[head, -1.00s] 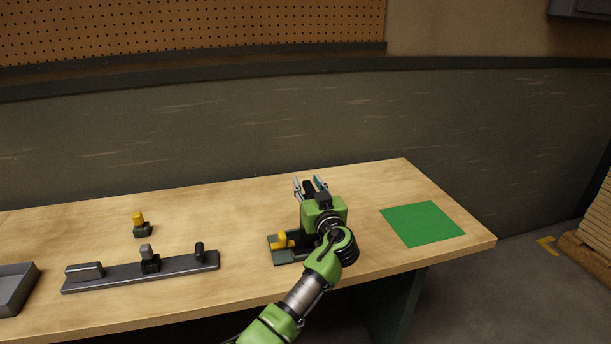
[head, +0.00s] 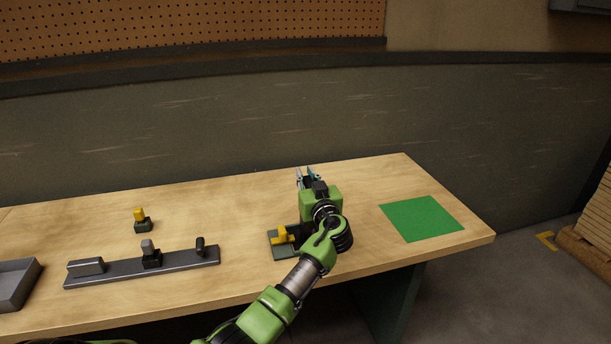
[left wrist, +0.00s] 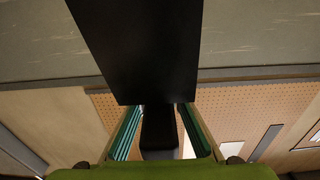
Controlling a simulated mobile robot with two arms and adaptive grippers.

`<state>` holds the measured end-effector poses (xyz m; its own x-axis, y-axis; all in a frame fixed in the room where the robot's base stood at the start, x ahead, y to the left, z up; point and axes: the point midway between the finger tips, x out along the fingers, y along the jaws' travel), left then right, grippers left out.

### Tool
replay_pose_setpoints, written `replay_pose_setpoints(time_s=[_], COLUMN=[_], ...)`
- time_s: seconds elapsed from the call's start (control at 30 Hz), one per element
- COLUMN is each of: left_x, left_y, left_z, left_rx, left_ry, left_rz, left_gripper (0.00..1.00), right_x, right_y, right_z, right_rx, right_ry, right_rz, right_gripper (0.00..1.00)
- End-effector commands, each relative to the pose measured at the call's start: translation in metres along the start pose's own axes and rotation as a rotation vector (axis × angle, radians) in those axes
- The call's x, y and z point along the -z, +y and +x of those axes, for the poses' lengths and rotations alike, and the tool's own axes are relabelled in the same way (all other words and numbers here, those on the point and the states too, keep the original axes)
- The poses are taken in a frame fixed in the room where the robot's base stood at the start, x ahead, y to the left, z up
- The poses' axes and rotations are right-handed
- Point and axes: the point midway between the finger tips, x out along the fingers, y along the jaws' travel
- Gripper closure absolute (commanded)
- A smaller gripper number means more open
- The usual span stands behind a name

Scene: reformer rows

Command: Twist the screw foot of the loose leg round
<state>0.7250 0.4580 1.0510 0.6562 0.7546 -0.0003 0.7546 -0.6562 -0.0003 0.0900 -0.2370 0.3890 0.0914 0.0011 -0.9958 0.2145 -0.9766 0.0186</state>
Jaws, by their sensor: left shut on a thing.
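My left gripper (head: 306,176) is over the right part of the bench, beside a dark clamp stand with a yellow lever (head: 284,234). In the left wrist view, its teal-lined fingers (left wrist: 160,110) are shut on a narrow black piece, which looks like the screw foot (left wrist: 159,130). A wide black block, apparently the loose leg (left wrist: 140,50), joins this piece just past the fingertips. In the head view, my gripper and wrist hide the held piece and most of the leg. My right gripper is not in view.
A green mat (head: 421,219) lies bare at the bench's right end. A long grey rail (head: 120,272) with upright pieces, a small yellow-topped clamp (head: 141,220) and a grey tray (head: 15,285) stand to the left. The wooden bench (head: 225,210) is clear between them.

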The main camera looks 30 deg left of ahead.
Motion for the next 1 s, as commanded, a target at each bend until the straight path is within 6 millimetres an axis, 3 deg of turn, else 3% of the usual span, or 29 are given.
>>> replay_pose_setpoints(time_s=[0.47, 1.0], left_x=[0.001, 0.005], left_y=[0.009, 0.030], left_z=[-0.001, -0.011], left_rx=[-0.253, -0.763], left_ry=[0.002, 0.002], left_rz=[0.000, 0.011], left_gripper=[1.00, 1.00], right_x=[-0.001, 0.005], right_y=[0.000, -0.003], right_z=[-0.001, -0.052], right_rx=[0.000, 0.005], right_ry=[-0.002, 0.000], right_rz=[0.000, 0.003], right_gripper=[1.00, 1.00])
